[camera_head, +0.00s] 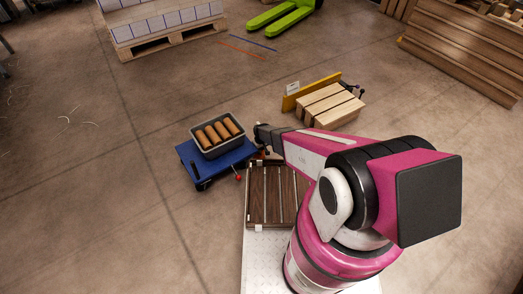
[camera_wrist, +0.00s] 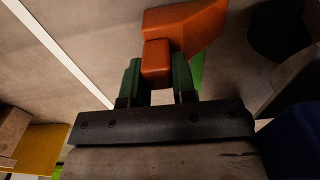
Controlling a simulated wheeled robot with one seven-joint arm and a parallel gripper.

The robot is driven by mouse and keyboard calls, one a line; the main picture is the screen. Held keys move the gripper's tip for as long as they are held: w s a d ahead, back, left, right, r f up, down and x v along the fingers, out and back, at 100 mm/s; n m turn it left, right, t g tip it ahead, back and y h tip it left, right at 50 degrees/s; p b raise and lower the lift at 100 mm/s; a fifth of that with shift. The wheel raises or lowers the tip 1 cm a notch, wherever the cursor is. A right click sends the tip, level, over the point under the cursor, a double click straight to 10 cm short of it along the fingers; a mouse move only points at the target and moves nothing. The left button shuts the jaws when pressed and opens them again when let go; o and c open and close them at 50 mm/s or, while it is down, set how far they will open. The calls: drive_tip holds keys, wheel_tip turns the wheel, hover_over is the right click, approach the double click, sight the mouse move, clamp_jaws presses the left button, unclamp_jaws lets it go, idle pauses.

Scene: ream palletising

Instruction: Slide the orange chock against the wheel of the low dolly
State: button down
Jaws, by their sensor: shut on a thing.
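The orange chock (camera_wrist: 190,25) is in the wrist view, with its raised block between the two green fingers of my gripper (camera_wrist: 157,70). My gripper is shut on that block. In the head view, my gripper is beside the right side of the low blue dolly (camera_head: 187,155), and the arm and wrist hide the chock there. A dark rounded shape (camera_wrist: 283,30), which looks like a dolly wheel, is right of the chock in the wrist view. A gap seems to show between them, but I cannot tell how wide. The dolly carries a grey crate (camera_head: 207,153) holding several brown rolls.
A red knob (camera_head: 238,178) is at the dolly's near right edge. A light slatted wooden stack (camera_head: 330,104) with a yellow board (camera_head: 297,98) stands behind my arm. A loaded pallet (camera_head: 165,43) is at the back left. The floor left of the dolly is clear.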

drive_tip(key=shift+s+a, duration=0.1)
drive_tip(key=shift+a, duration=0.05)
drive_tip(key=c, duration=0.8)
unclamp_jaws()
drive_tip(key=shift+c, duration=0.2)
drive_tip(key=shift+r, duration=0.55)
drive_tip(key=s+d+r+m, duration=0.1)
drive_tip(key=s+d+r, duration=0.15)
drive_tip(key=r, duration=0.65)
drive_tip(key=s+d+r, duration=0.1)
drive_tip(key=d+r, duration=0.2)
drive_tip(key=r, duration=0.5)
drive_tip(key=s+d+r+m, duration=0.1)
drive_tip(key=d+r, duration=0.2)
drive_tip(key=r, duration=0.6)
drive_tip(key=s+d+r+m, duration=0.1)
drive_tip(key=s+d+r, duration=0.3)
drive_tip(key=r, duration=0.3)
drive_tip(key=s+d+r+m, duration=0.2)
drive_tip(key=s+d+r, duration=0.2)
drive_tip(key=r, duration=0.4)
drive_tip(key=s+d+r+m, duration=0.1)
drive_tip(key=s+d+r, duration=0.3)
drive_tip(key=s+r, duration=0.2)
drive_tip(key=shift+s+r+m, duration=0.2)
drive_tip(key=shift+r+m, duration=0.2)
drive_tip(key=shift+r, duration=0.4)
